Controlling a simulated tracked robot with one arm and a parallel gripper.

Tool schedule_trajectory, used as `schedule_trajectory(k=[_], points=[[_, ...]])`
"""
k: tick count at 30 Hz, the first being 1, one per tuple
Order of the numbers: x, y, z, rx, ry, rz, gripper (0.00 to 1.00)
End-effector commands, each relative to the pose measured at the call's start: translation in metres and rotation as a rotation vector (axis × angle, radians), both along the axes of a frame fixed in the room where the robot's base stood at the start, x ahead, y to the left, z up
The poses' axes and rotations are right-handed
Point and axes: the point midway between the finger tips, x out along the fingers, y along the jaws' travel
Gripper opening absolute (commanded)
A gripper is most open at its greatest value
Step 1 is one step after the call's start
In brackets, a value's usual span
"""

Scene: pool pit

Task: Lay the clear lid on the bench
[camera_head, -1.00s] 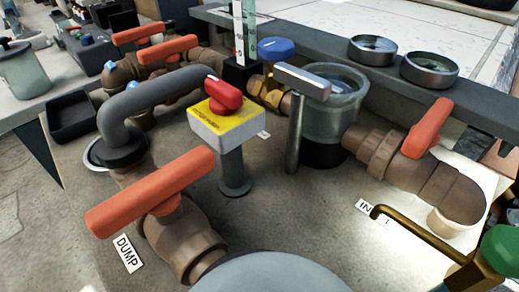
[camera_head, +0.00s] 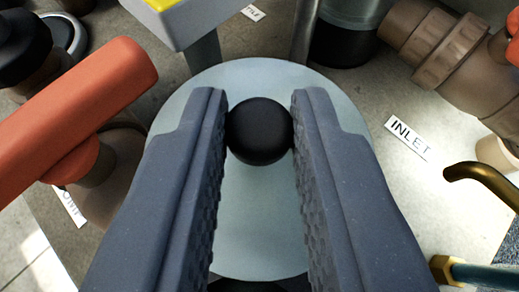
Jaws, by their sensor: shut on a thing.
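The clear lid (camera_head: 262,225) is a pale, see-through round disc with a black ball knob (camera_head: 259,131) at its middle. It fills the centre of the view. My gripper (camera_head: 259,128) is shut on the black knob, with one ridged grey finger on each side. The fingers hide parts of the lid's left and right sides. The bench (camera_head: 375,185) is the grey-brown surface around the lid. I cannot tell whether the lid rests on something beneath it.
An orange valve handle (camera_head: 75,125) stands close on the left. A yellow-topped grey box on a post (camera_head: 188,18) is behind the lid. Brown pipe fittings (camera_head: 450,50) and a brass hook (camera_head: 485,182) are on the right. Bare bench lies around the INLET label (camera_head: 408,138).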

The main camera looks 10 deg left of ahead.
Motion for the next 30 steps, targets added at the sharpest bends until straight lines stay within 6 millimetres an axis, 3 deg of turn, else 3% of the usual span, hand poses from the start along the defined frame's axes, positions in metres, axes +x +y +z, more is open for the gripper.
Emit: schedule_trajectory(k=[17, 18, 20, 30], points=[[-0.0002, -0.0004, -0.0094, 0.001, 0.0, 0.0, 0.0], [-0.0003, -0.0004, -0.0092, 0.0, 0.0, 0.0, 0.27], [-0.0003, -0.0006, -0.0088, 0.0, 0.0, -0.001, 0.41], [-0.0003, -0.0012, -0.0055, 0.0, -0.001, -0.002, 0.41]])
